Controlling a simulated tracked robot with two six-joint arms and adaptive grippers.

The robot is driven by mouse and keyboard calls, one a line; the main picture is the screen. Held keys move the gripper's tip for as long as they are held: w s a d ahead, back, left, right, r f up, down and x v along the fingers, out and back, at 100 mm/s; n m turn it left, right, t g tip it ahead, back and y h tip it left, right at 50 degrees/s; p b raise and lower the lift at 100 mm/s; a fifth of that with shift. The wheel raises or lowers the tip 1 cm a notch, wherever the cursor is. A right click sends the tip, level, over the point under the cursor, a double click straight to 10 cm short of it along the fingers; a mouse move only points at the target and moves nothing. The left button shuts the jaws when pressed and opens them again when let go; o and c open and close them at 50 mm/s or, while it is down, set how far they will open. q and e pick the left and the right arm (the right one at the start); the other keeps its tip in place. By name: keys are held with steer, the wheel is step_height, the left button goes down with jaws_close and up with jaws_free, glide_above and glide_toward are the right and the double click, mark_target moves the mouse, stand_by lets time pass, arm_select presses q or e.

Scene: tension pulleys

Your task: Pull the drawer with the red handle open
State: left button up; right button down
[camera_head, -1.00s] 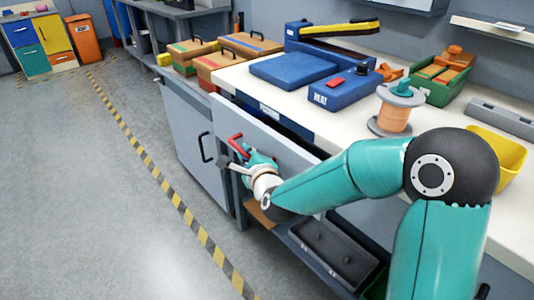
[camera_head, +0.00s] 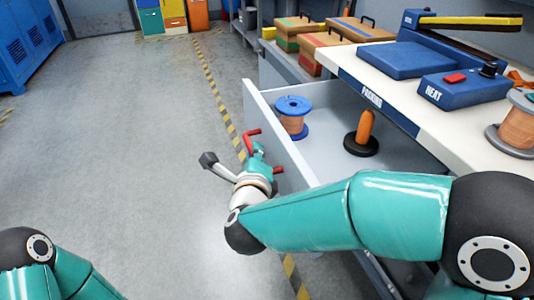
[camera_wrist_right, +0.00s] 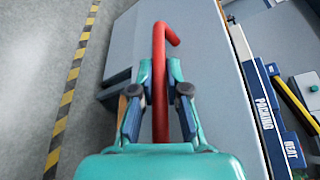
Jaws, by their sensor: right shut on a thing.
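The drawer (camera_head: 292,146) stands out from under the white-topped bench, and its inside shows in the head view. Its red handle (camera_head: 250,142) is on the front panel. My right gripper (camera_head: 259,152) is at the handle, and part of the handle is hidden behind it. In the right wrist view the red handle (camera_wrist_right: 160,70) runs between the two fingers of my right gripper (camera_wrist_right: 159,75), which is shut on it. My left arm (camera_head: 45,270) shows at the lower left, but its gripper is out of view.
Inside the drawer are a blue spool with copper wire (camera_head: 293,116) and an orange peg on a black base (camera_head: 363,134). A blue heat sealer (camera_head: 463,90) stands on the bench (camera_head: 430,125). The grey floor (camera_head: 130,150) at left is clear.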

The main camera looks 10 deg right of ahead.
steer(key=shift+s+a+f, duration=0.1)
steer(key=shift+a+f, duration=0.1)
steer(key=c, duration=1.2)
jaws_free()
steer(key=shift+r, duration=0.1)
steer(key=v, duration=1.1)
steer(key=shift+s+r, duration=0.15)
steer(key=shift+s, duration=0.25)
